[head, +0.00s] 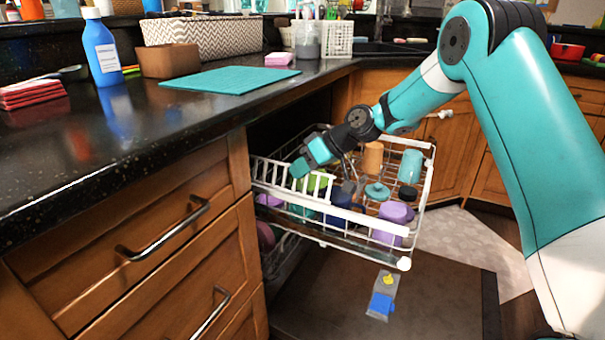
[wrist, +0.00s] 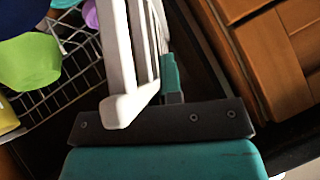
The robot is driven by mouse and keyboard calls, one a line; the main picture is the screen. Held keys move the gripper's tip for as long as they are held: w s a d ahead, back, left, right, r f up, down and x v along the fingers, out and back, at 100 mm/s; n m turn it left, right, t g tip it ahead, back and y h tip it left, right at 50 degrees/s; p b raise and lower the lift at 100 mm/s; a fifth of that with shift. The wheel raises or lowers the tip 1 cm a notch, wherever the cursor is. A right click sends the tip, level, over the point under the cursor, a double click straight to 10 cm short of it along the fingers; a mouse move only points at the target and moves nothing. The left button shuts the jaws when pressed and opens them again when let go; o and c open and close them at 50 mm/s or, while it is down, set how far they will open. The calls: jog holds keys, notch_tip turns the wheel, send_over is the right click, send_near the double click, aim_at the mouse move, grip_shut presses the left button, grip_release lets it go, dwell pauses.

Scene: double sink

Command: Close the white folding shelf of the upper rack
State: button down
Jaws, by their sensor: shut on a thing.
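The upper rack (head: 424,190) is pulled out of the dishwasher opening below the counter and holds several cups and mugs. The white folding shelf (head: 275,163) is a slatted white piece along the rack's left side, raised above the rim; its exact angle is hard to tell. My gripper (head: 301,169) reaches down from the right and is shut on the shelf. In the wrist view the shelf (wrist: 118,65) runs up from close to the gripper's dark palm, with a teal finger (wrist: 171,76) on its right. The other finger is hidden.
Inside the rack stand a purple mug (head: 391,222), an orange cup (head: 373,158) and a teal cup (head: 411,166). The wooden drawers (head: 130,240) lie close on the left. The open dishwasher door (head: 440,295) lies low below the rack.

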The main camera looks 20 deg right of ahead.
jog(key=shift+s+a+r+n+t+h+b, duration=0.2)
jog(key=shift+s+a+n+t+h+b, duration=0.65)
jog(key=shift+t+h+b, duration=0.65)
jog(key=shift+g, duration=0.3)
jog(key=c, duration=1.3)
grip_release()
jog(key=shift+r, duration=0.1)
jog(key=p+v, duration=0.3)
jog(key=v, duration=1.4)
jog(key=shift+s+d+p, duration=0.2)
jog(key=shift+d+p, duration=0.05)
jog(key=shift+p, duration=0.05)
